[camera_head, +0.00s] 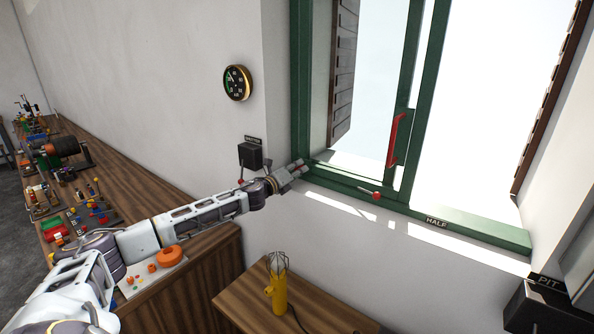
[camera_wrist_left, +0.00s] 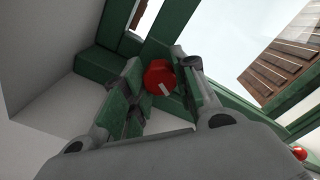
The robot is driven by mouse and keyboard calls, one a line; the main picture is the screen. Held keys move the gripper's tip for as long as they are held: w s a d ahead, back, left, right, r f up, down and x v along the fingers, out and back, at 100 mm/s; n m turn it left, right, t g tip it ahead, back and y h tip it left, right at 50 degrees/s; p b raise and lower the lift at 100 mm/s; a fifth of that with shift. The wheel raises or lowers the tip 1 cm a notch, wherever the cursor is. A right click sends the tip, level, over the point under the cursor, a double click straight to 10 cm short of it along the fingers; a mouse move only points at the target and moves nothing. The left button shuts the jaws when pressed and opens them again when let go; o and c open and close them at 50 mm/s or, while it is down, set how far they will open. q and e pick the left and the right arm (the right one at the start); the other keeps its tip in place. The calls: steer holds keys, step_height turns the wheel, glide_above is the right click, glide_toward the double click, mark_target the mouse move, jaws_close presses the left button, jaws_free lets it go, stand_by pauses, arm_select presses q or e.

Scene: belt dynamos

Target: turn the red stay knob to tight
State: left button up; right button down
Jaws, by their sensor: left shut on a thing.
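My left gripper (camera_head: 299,168) is at the lower left corner of the green window frame (camera_head: 301,95). In the left wrist view, a red faceted knob (camera_wrist_left: 159,76) with a white mark sits between the two fingers of this gripper (camera_wrist_left: 157,84), which is shut on it. The head view does not show that knob; the gripper covers it. Another small red knob (camera_head: 376,195) with a pale bar is on the sill farther right, and a red ball (camera_wrist_left: 300,153) shows at the wrist view's lower right edge. My right gripper is not in view.
A red handle (camera_head: 394,140) is on the window sash. A HALF label (camera_head: 436,222) is on the sill. A black lever box (camera_head: 250,156) and a round gauge (camera_head: 237,83) are on the wall. A yellow lamp (camera_head: 278,290) stands on a low wooden table (camera_head: 240,298) below.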

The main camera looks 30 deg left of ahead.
arm_select(q)
steer(key=shift+f, duration=0.1)
steer(key=o, duration=1.1)
steer(key=shift+c, duration=0.2)
steer(key=shift+s, duration=0.2)
steer(key=s, duration=0.6)
steer(key=shift+s+a, duration=0.35)
steer(key=shift+a, duration=0.05)
stand_by(0.3)
steer(key=shift+s, duration=0.25)
steer(key=shift+s+a, duration=0.1)
steer(key=shift+s, duration=2.1)
stand_by(0.7)
